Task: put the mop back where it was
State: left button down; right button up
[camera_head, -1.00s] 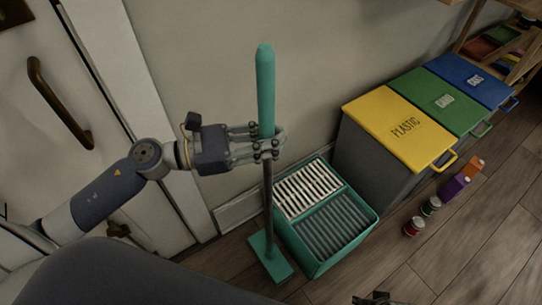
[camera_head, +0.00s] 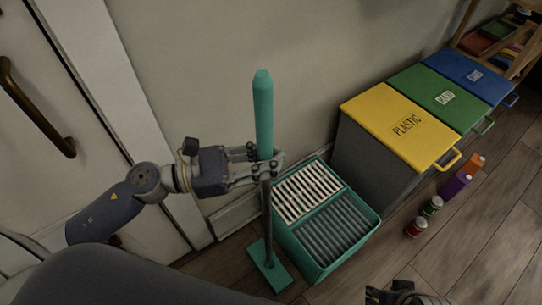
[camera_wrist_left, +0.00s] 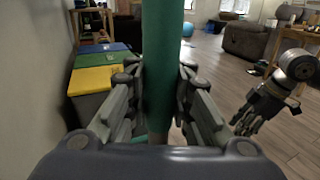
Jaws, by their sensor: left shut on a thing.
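The mop (camera_head: 263,108) stands nearly upright, with a teal grip on top, a thin dark pole and a flat teal head (camera_head: 270,268) low at the floor. I cannot tell if the head touches the floor. My left gripper (camera_head: 265,165) is shut around the handle near the lower end of the teal part. In the left wrist view the teal handle (camera_wrist_left: 162,60) runs upright between the fingers. My right gripper shows partly at the bottom of the head view (camera_head: 402,291) and at the right of the wrist view (camera_wrist_left: 256,108); its fingers are unclear.
A teal mop bucket (camera_head: 345,255) stands right beside the mop. Beyond it are yellow (camera_head: 405,130), green (camera_head: 440,97) and blue (camera_head: 470,75) lidded bins. Cans (camera_head: 417,227) and cartons (camera_head: 455,185) stand before them.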

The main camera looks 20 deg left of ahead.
pick_arm(q)
jog(key=c, duration=1.9)
grip_release()
jog(key=shift+f, duration=0.1)
jog(key=shift+c, duration=0.2)
jog(key=o, duration=0.5)
jog(key=shift+o, duration=0.2)
